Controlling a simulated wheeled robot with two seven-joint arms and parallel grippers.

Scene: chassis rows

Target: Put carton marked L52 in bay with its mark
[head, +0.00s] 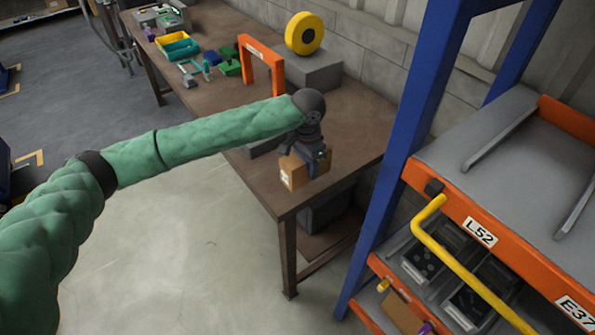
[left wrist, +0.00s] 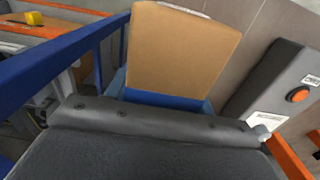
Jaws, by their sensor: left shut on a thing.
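My left gripper (head: 312,160) is shut on a small brown carton (head: 293,171), near the right front end of the brown workbench. The carton has a white label facing the front, too small to read. In the left wrist view the carton (left wrist: 183,48) stands up beyond the gripper's dark body, with blue finger parts below it; no mark shows there. The bay marked L52 (head: 445,165) is on the grey upper shelf of the rack at right, with its white plate (head: 480,232) on the orange beam. My right gripper is not in view.
The rack's blue post (head: 405,145) stands between carton and bay. A yellow rail (head: 455,262) runs in front of the shelf. Another plate reads E37 (head: 577,310). The workbench (head: 355,125) bears an orange arch (head: 262,62), a yellow roll (head: 304,33) and coloured bins.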

